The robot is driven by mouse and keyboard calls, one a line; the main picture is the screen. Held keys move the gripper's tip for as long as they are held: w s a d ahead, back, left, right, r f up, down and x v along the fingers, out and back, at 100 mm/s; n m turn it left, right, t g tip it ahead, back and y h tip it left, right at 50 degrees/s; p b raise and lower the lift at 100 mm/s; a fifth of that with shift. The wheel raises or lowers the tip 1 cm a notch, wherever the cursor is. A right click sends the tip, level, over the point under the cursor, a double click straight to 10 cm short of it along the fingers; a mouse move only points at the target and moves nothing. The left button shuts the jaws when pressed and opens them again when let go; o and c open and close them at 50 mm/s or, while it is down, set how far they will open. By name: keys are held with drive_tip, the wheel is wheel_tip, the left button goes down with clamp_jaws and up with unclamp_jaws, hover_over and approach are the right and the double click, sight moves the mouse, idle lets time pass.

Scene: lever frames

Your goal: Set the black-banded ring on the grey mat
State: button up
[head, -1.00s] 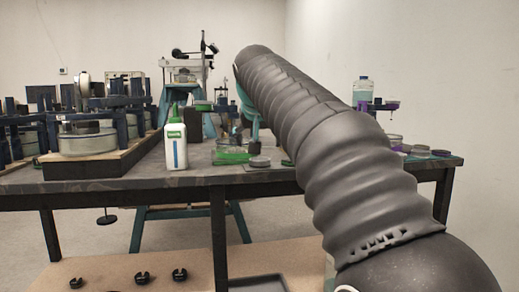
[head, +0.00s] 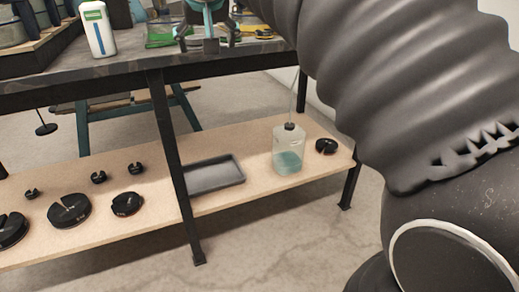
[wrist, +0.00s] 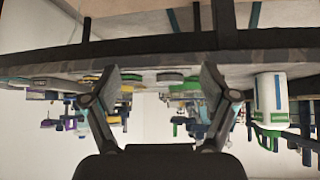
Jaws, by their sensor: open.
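My gripper (head: 208,40) is open at the bench's front edge in the head view. In the wrist view, its two fingers (wrist: 161,76) stand wide apart with nothing held between them. Beyond the gap, a small grey round piece (wrist: 170,76) sits on the bench top, apart from the fingers. Other low round pieces (wrist: 53,82) stand to the left there. I cannot tell which piece, if any, is the black-banded ring. I cannot make out the grey mat for certain; my gripper hides part of the bench in the head view.
The lower shelf (head: 245,195) holds a grey tray (head: 214,174), a clear bottle (head: 288,152) with teal liquid and several slotted black discs (head: 69,210).

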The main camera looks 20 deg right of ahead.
drive_tip(key=s+d+f+n+g+y+p, duration=0.1)
drive_tip(key=s+f+g, duration=0.1)
drive_tip(key=s+f, duration=2.2)
drive_tip(key=shift+f+n+g+p, duration=0.3)
drive_tip(key=shift+f+p, duration=0.05)
drive_tip(key=shift+f, duration=1.25)
drive_tip(key=shift+s, duration=0.1)
